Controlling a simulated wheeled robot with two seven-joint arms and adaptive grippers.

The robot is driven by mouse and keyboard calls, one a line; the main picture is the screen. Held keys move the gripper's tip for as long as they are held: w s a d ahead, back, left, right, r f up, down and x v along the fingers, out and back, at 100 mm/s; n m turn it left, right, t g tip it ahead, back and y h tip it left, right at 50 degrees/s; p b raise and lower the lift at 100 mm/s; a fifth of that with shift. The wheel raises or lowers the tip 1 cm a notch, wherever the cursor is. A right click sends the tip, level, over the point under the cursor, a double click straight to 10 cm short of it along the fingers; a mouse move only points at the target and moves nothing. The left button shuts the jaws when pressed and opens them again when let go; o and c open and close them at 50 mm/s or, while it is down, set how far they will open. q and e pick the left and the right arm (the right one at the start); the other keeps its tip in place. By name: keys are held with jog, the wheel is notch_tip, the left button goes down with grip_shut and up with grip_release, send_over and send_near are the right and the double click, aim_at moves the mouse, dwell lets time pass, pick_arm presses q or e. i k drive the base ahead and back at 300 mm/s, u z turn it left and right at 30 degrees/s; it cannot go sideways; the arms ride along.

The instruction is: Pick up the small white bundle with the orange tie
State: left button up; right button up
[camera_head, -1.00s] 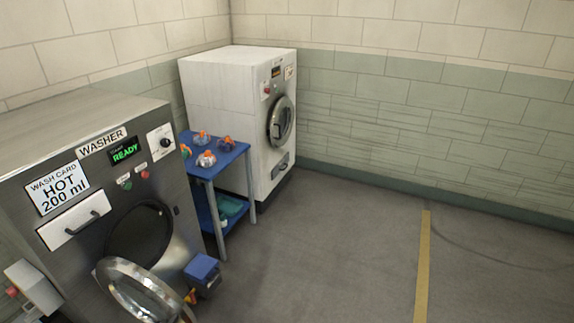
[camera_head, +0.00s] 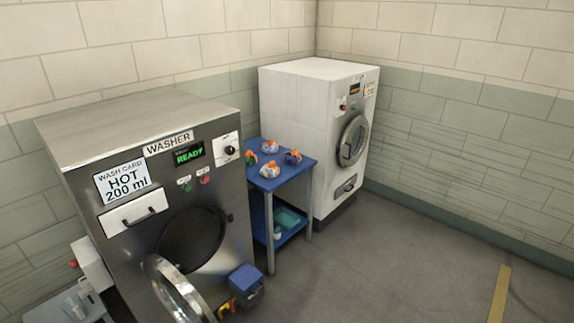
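Several small tied bundles with orange tops sit on the blue table between the two machines. A white bundle with an orange tie (camera_head: 270,170) is at the front of the tabletop. Another pale bundle with an orange tie (camera_head: 269,147) is at the back; it looks white or light grey. A green bundle (camera_head: 252,159) is at the left edge, and a dark blue or purple one (camera_head: 293,157) at the right. They are too small to compare sizes surely.
The blue table (camera_head: 292,174) has a lower shelf with a teal item (camera_head: 288,218). A steel washer (camera_head: 150,150) stands left, its round door (camera_head: 178,292) open into the floor space. A white machine (camera_head: 310,130) stands behind right. Floor at right is clear.

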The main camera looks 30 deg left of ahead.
aim_at(270, 170)
jog(key=u, duration=0.05)
jog(key=i, duration=1.75)
jog(key=u, duration=0.9)
jog(key=i, duration=0.9)
jog(key=u, duration=0.95)
